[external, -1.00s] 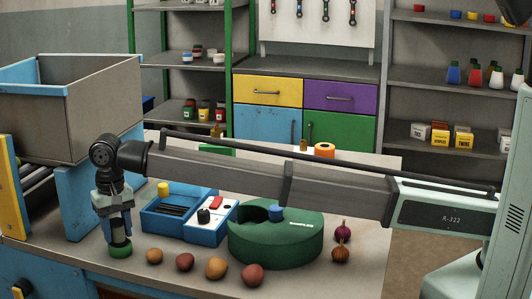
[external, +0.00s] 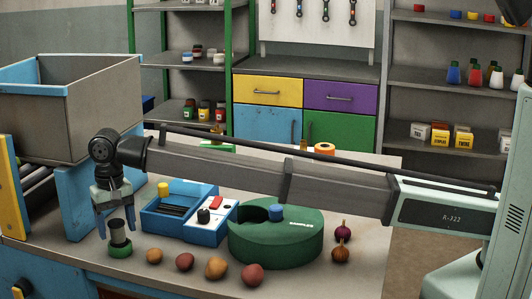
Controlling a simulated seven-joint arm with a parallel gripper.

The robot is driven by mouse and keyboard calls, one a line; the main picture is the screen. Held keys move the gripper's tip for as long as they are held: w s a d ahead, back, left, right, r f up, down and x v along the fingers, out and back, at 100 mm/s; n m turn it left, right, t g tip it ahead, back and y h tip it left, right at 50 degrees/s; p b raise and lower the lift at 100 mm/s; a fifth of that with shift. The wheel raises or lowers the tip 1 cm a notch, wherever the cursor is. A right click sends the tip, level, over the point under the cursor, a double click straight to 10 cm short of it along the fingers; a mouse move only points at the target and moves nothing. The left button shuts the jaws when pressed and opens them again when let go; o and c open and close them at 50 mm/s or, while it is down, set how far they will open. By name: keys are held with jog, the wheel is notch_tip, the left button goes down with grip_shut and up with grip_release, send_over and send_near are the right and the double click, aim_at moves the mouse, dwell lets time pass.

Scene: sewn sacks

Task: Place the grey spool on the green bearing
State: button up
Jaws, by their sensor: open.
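The grey spool (external: 118,236), a pale cylinder with dark ends, stands upright on the green bearing (external: 119,250) near the front left of the bench. The green of the bearing shows as a low round rim under the spool's foot. My gripper (external: 116,224) is open and empty over the spool, pointing down. Its blue-grey fingers are spread to either side of the spool's top. From this side I cannot tell whether a finger still touches the spool.
Right of the spool are a blue box (external: 184,210) with knobs and a big green drum (external: 277,236). A grey bin (external: 105,110) stands behind left.

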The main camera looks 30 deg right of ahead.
aim_at(116, 222)
notch_tip(116, 222, up, 11)
dwell(0.4)
jog(key=shift+f, duration=0.1)
dwell(0.3)
